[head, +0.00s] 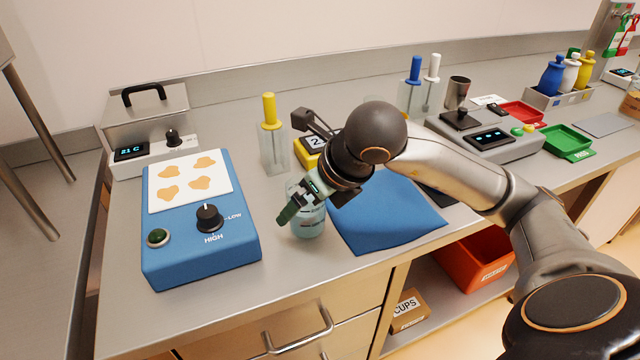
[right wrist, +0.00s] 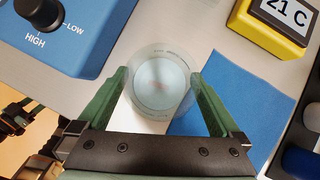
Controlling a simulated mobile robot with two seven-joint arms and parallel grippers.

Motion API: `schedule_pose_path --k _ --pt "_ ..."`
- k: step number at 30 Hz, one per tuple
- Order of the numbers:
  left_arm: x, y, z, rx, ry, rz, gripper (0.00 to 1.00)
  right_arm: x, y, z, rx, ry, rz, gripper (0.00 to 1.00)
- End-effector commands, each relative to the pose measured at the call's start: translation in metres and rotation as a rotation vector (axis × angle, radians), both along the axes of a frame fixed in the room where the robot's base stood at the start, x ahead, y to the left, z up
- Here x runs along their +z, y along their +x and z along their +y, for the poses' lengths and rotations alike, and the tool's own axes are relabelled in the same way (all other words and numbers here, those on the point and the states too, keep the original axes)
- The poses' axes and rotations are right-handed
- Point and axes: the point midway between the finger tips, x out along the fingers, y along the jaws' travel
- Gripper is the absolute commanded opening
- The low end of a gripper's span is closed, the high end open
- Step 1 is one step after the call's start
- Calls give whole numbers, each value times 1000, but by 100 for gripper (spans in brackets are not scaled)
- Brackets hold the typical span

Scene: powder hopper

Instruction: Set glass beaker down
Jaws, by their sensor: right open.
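The glass beaker (head: 308,222) stands upright on the steel counter in the head view, between the blue hotplate and the blue mat. It holds a pale blue liquid. In the right wrist view the beaker (right wrist: 161,84) is seen from above, with its round rim and printed marks. My right gripper (head: 298,200) is over and around the beaker in the head view. In the right wrist view its green fingers (right wrist: 163,100) are spread on either side of the beaker, open.
A blue hotplate (head: 205,240) with a HIGH/LOW knob is left of the beaker. A blue mat (head: 390,215) lies to its right. A yellow thermometer box (head: 308,160) and a yellow-handled tool in a clear holder (head: 272,145) stand behind. Bare counter lies in front.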

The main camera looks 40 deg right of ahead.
Motion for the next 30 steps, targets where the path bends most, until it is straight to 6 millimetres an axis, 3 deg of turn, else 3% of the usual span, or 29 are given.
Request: schedule_pose_path --k 9,15,21,30 --pt "9 1 4 7 4 -7 50 60 -35 -6 -1 -3 -8 100" --pt "9 -1 8 15 12 -2 50 89 -54 -9 -1 -1 -6 100" --pt "11 0 11 20 12 -10 50 100 -62 -10 0 -2 -3 100" --pt "10 -1 12 24 13 -8 50 100 -63 -10 1 0 -2 100"
